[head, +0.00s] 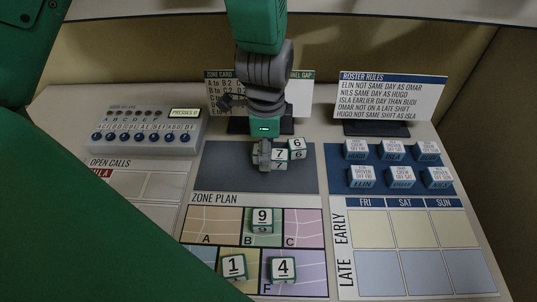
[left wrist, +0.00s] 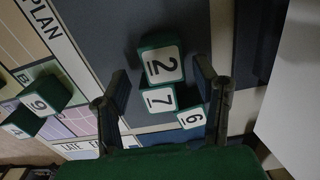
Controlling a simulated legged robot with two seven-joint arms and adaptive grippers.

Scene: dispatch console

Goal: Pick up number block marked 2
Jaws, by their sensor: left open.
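The block marked 2 (left wrist: 162,64) is green with a white numbered face. It lies in the left wrist view between and just beyond the fingertips of my left gripper (left wrist: 160,78), which is open and empty. Beside it are the block marked 7 (left wrist: 158,100) and the block marked 6 (left wrist: 191,117); 2 and 7 look close or touching. In the head view my left gripper (head: 265,155) points down over the dark pad, left of the 7 block (head: 280,155) and the 6 block (head: 297,145). It hides the 2 block there. My right gripper is not in view.
The dark pad (head: 220,168) lies behind the zone plan, which bears blocks 9 (head: 262,220), 1 (head: 233,267) and 4 (head: 282,269). A card stand (head: 388,100) stands behind blue roster blocks (head: 394,152). A button console (head: 150,128) is at left.

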